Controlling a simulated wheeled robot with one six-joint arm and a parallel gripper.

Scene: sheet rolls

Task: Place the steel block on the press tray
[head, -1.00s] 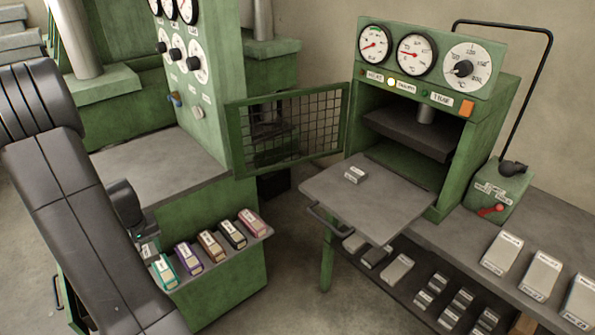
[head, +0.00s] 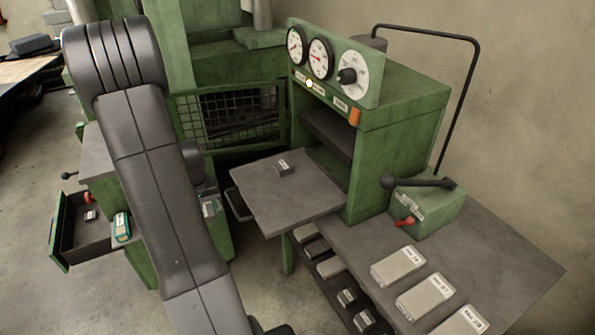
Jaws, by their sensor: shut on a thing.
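The press tray (head: 262,195) is a flat grey plate pulled out in front of the green press, and a small labelled grey block (head: 284,168) lies near its back. My gripper (head: 206,192) is left of the tray, partly hidden behind my arm, and its fingertips are hard to make out. It is shut on a small grey block with a white label, the steel block (head: 210,208), of which only a little shows. The held block is apart from the tray.
The green press (head: 400,130) has gauges on top and an open chamber behind the tray. A mesh gate (head: 235,118) stands left of it. Large labelled blocks (head: 397,266) lie on the right bench. A lever box (head: 425,205) stands behind them. An open drawer (head: 75,230) is at left.

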